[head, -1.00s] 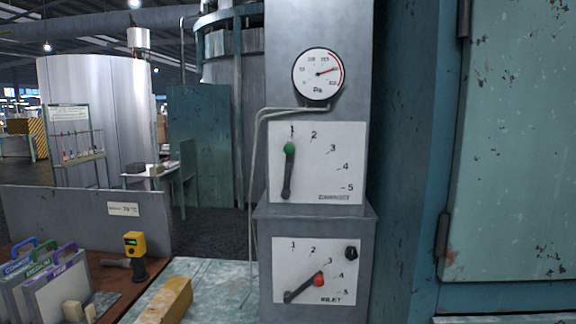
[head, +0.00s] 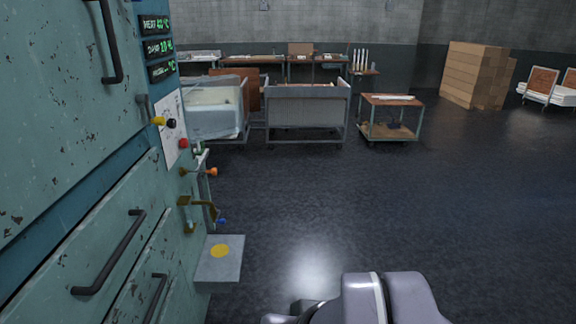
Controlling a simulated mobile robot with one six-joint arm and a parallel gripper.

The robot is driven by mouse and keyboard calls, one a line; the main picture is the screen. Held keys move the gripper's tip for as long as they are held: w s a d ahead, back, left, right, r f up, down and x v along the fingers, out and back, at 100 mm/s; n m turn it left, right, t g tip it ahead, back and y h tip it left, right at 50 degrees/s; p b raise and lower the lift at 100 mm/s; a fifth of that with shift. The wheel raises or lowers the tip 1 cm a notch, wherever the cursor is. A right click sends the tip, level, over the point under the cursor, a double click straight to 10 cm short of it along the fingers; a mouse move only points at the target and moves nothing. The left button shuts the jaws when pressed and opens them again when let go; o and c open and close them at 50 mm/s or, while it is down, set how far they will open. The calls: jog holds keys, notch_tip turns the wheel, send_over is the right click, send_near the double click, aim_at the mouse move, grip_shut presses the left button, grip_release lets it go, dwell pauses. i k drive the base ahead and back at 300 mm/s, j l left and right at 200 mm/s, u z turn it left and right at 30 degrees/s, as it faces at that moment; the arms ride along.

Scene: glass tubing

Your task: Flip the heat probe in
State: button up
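A teal cabinet (head: 60,130) fills the left of the head view. I cannot tell which of these is the heat probe. A pale grey part of my arm shows at the bottom edge. My gripper is not in view.
Green-lit displays (head: 157,46) sit above the panel. A grey plate with a yellow disc (head: 220,258) juts out low from the cabinet. Carts (head: 306,105), a small table (head: 391,103) and stacked boxes (head: 480,75) stand at the back. The dark floor (head: 400,210) on the right is clear.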

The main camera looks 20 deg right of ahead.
aim_at(214, 171)
jog(key=i+l, duration=0.4)
jog(key=i, duration=0.2)
jog(key=i+l, duration=0.4)
jog(key=i, duration=0.2)
jog(key=i+l, duration=0.35)
jog(key=i, duration=0.25)
jog(key=i+l, duration=0.4)
jog(key=i, duration=0.2)
